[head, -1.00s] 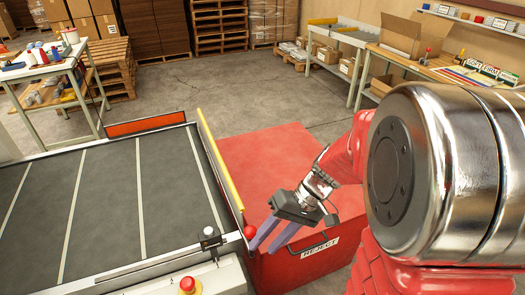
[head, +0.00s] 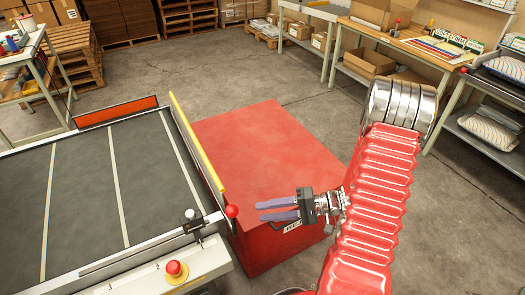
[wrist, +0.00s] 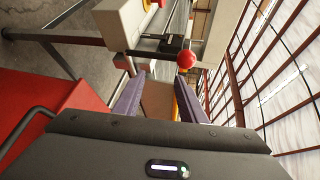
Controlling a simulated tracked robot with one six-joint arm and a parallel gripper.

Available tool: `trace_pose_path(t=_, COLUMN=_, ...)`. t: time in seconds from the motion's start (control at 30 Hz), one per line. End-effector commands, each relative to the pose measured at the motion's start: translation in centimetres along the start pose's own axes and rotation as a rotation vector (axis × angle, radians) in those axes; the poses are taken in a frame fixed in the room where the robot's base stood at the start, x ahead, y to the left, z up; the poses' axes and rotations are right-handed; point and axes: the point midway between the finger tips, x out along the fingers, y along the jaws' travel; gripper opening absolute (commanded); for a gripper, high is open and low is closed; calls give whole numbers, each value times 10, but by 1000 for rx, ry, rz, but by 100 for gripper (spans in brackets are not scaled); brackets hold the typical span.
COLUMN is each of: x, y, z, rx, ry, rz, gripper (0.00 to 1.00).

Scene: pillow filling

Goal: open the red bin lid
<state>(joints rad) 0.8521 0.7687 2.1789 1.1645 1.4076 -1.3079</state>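The red bin (head: 270,245) stands against the right end of the conveyor, and its flat red lid (head: 255,145) is shut. A REJECT label on its front is partly hidden behind my gripper. My gripper (head: 262,210) is at the bin's near front edge, fingers level and pointing left toward the conveyor. In the wrist view, the two purple fingers (wrist: 158,98) are apart with nothing between them. A dark curved bar, seemingly the lid handle (wrist: 22,122), shows at left beside the red bin (wrist: 55,105), outside the fingers.
The conveyor (head: 90,195) has a yellow rail (head: 195,140) beside the bin. A red ball knob (head: 232,211) at the rail's near end is close to my fingertips; it also shows in the wrist view (wrist: 186,60). Floor right of the bin is clear.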

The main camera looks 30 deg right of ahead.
Motion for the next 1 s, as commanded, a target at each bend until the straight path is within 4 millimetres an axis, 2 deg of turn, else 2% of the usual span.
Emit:
trace_pose_path(t=0.03, x=-4, y=11, z=-5, rx=12, ry=38, rz=-31, gripper=38)
trace_pose_path(t=0.2, x=-19, y=43, z=-22, rx=22, ry=172, rz=-121, gripper=38)
trace_pose_path(t=0.5, x=-49, y=108, z=-41, rx=31, ry=440, rz=-234, gripper=38)
trace_pose_path(t=0.77, x=-74, y=173, z=-44, rx=40, ry=696, rz=-281, gripper=38)
trace_pose_path(t=1.0, x=-93, y=234, z=-33, rx=51, ry=927, rz=-277, gripper=38)
